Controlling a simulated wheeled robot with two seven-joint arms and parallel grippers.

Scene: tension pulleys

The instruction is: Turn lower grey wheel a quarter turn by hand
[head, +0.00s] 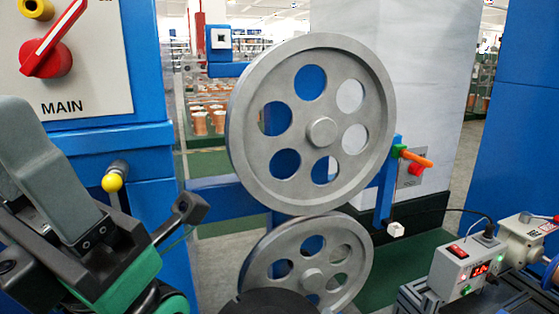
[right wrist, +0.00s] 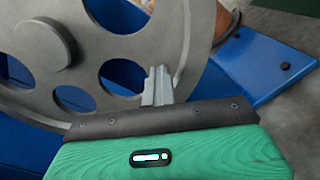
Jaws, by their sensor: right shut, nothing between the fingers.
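The lower grey wheel (head: 328,236) stands below the upper grey wheel (head: 370,100) and is partly hidden by it. Its lower edge is hidden by a dark rounded part of my right arm. In the right wrist view a grey spoked wheel (right wrist: 150,40) fills the upper left, with its hub and round holes. My right gripper (right wrist: 157,82) is shut and empty, its fingertips at the wheel's lower rim. I cannot tell whether they touch it.
A MAIN switch panel (head: 98,75) with a red handle and a yellow-knobbed lever (head: 112,182) stand at left. An orange handle (head: 415,158) is right of the wheels. A grey control box (head: 462,262) with a red display stands at lower right.

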